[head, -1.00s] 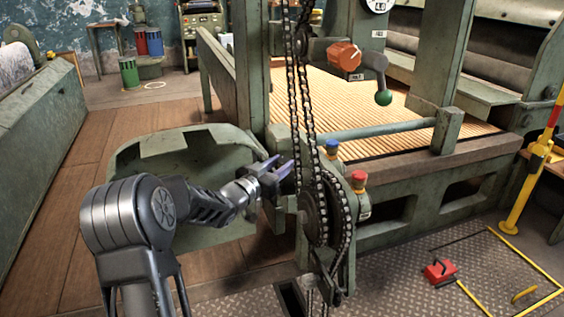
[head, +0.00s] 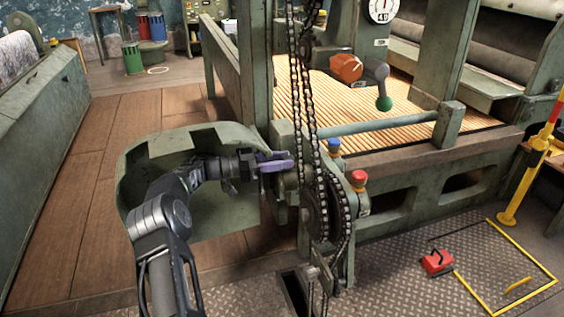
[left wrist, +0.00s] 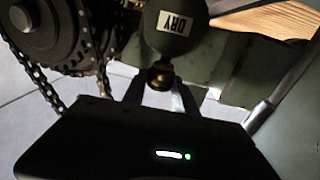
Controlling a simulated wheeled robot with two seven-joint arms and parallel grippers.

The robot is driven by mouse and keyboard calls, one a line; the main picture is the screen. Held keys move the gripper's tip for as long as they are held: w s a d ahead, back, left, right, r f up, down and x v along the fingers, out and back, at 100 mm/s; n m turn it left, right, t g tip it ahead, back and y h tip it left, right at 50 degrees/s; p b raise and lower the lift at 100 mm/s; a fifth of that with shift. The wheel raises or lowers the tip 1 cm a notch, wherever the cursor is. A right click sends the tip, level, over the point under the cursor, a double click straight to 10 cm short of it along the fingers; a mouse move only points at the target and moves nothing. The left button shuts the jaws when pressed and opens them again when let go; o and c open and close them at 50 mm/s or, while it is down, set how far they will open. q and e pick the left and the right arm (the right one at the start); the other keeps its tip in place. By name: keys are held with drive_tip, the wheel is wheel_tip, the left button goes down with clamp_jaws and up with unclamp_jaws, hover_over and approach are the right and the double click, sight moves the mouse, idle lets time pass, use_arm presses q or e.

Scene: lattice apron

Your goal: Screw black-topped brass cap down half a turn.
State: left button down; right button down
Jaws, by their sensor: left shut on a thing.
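My left gripper (head: 280,162) reaches in from the left in the head view, its fingers against the green machine frame beside the chain drive. In the left wrist view a small brass cap (left wrist: 160,77) sits between the two fingers, which are shut on it. It is right below a dark rounded cup with a white label (left wrist: 183,29). Its black top cannot be made out in the dark picture. In the head view the cap is hidden by the gripper and the frame. My right gripper is not in view.
A chain (head: 296,95) and sprocket (head: 315,212) are close to the right of the gripper. A curved green guard (head: 150,150) stands behind my left arm. Blue (head: 333,146) and red (head: 358,177) buttons and a green-knobbed lever (head: 384,103) are farther right.

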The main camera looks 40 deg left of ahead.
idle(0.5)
use_arm(q)
drive_tip(key=c, duration=1)
unclamp_jaws()
drive_tip(key=shift+w, duration=0.1)
drive_tip(key=shift+o, duration=0.2)
drive_tip(key=v, duration=0.8)
drive_tip(key=shift+p, duration=0.35)
drive_tip(key=shift+w, duration=0.15)
